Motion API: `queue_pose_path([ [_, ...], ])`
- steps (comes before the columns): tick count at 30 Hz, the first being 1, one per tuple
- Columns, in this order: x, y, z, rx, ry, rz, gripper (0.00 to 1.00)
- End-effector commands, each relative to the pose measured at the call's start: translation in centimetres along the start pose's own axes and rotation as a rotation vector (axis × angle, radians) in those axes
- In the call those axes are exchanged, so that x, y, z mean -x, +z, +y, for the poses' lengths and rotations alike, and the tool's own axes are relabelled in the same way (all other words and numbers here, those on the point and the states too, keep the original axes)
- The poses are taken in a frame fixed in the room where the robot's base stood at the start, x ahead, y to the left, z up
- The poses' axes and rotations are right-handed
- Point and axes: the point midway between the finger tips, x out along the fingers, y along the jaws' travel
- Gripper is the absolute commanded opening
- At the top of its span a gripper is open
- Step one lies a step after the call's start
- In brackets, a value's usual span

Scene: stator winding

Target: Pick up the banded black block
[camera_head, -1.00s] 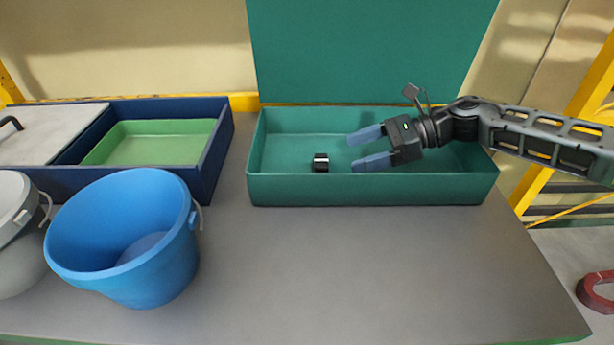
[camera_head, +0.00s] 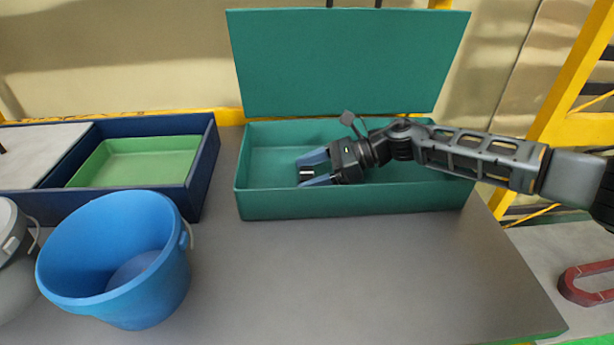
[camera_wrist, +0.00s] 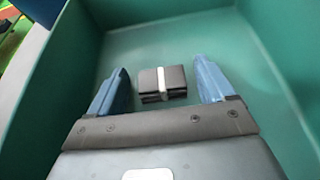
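The banded black block (camera_head: 306,173) is a small black piece with a pale band around its middle, inside the green box (camera_head: 350,203). In the wrist view the block (camera_wrist: 151,83) lies between the two blue fingers of my gripper (camera_wrist: 162,87), with a gap on each side. My gripper (camera_head: 308,168) is open, reaching down into the box from the right. In the head view the fingers sit on either side of the block and partly cover it.
The box walls rise close around my gripper, and its green lid (camera_head: 345,65) stands open behind. A blue bucket (camera_head: 118,275) and a navy tray (camera_head: 204,170) with a green inner bin (camera_head: 130,165) are at left. The table's front middle is clear.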

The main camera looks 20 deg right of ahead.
Motion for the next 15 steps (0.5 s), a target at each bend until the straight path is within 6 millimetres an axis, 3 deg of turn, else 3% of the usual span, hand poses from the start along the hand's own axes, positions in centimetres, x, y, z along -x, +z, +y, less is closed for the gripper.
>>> queue_pose_path([
  [2, 0.02, 0.01, 0.0, 0.0, 0.0, 0.0, 0.74],
  [15, 0.04, 0.02, 0.0, 0.0, 0.0, 0.0, 0.32],
])
